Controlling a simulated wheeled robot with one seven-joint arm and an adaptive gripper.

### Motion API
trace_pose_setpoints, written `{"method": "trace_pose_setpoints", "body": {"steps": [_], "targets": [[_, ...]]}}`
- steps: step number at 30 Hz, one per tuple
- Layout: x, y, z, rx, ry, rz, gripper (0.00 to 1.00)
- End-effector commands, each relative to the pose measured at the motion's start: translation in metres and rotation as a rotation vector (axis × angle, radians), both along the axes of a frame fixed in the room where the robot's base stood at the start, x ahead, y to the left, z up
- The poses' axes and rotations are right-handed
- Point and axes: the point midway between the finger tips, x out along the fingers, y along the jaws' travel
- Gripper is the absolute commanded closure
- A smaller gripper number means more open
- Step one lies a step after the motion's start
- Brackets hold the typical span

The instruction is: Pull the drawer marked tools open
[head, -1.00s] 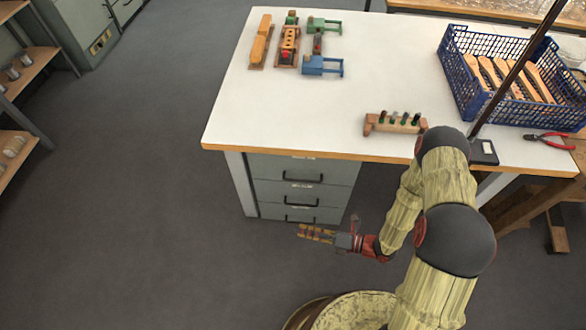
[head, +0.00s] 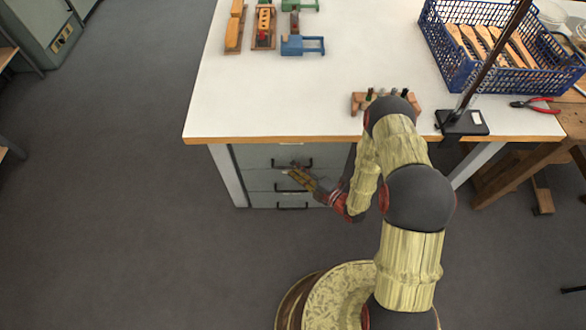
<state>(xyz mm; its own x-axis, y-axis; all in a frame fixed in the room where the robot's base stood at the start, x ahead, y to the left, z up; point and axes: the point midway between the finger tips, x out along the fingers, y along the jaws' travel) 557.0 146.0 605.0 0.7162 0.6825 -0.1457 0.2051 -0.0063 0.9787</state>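A grey drawer unit (head: 247,158) stands under the left part of the white workbench. Its stacked drawers have dark bar handles, including a top handle (head: 292,163) and a lower handle (head: 292,207). All drawer fronts look flush, so none appears pulled out. The label marks are too small to read, so I cannot tell which drawer is marked tools. My gripper (head: 295,175) is in front of the drawer unit, around the middle drawer, pointing up and left. It partly hides the middle handle. Its fingers are too small to show a gap, and contact with a handle is unclear.
The workbench (head: 320,90) overhangs the drawers. On it are a blue crate (head: 455,75), a wooden block with pegs (head: 360,103), a black stand base (head: 463,122), red pliers (head: 535,104) and toy pieces (head: 303,45). The floor (head: 120,220) at left is clear.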

Motion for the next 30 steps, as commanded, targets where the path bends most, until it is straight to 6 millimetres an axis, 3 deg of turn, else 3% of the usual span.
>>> {"method": "trace_pose_setpoints", "body": {"steps": [6, 15, 30], "targets": [[0.013, 0.013, -0.003, -0.001, -0.001, 0.001, 0.72], [0.015, 0.014, -0.002, -0.001, -0.001, 0.000, 0.72], [0.015, 0.014, -0.003, -0.001, -0.001, 0.000, 1.00]]}}
